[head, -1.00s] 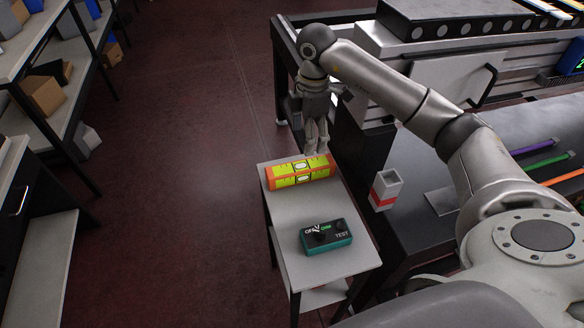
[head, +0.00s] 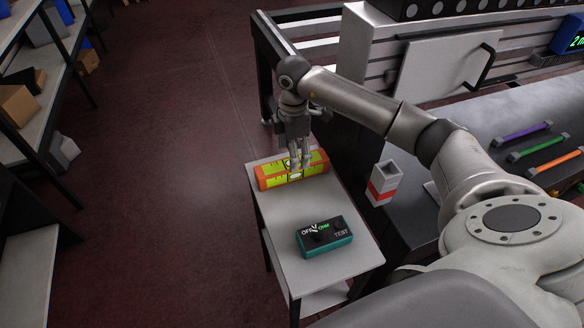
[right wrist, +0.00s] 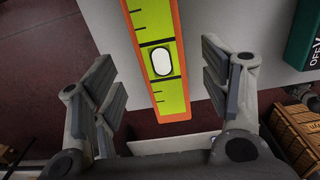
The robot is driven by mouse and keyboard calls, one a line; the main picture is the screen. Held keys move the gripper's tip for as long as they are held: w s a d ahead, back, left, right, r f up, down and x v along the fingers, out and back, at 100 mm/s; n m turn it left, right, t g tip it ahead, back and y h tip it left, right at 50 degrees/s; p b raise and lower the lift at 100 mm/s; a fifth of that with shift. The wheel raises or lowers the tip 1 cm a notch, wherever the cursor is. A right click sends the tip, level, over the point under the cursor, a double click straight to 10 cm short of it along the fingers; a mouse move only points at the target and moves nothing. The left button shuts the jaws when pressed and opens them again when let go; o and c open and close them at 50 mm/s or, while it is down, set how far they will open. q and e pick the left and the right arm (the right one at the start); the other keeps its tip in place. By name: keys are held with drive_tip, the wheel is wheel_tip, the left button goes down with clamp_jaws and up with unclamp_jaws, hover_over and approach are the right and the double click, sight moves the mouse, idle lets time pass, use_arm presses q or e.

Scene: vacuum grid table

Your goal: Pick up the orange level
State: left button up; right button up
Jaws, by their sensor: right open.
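The orange level (head: 274,175) has a yellow-green face with a white vial window. It lies flat at the far end of a small grey side table (head: 275,237). In the head view my right gripper (head: 300,163) points down right at the level and covers part of its middle. In the right wrist view the level (right wrist: 158,90) runs between the two spread fingers of my right gripper (right wrist: 178,92), with a gap on each side. The gripper is open and holds nothing. My left gripper is not in view.
A teal and black tester box (head: 324,237) sits on the same table, nearer me. A white and red container (head: 383,183) stands to the right. A workbench (head: 500,120) with coloured bars is on the right; shelves (head: 40,110) stand at left.

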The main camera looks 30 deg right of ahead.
drive_tip(key=shift+a+f+p, duration=0.15)
drive_tip(key=shift+f+p, duration=0.4)
drive_tip(key=shift+f, duration=1.8)
drive_tip(key=c, duration=1.4)
drive_tip(key=shift+r, duration=0.1)
clamp_jaws()
drive_tip(key=shift+w, duration=0.1)
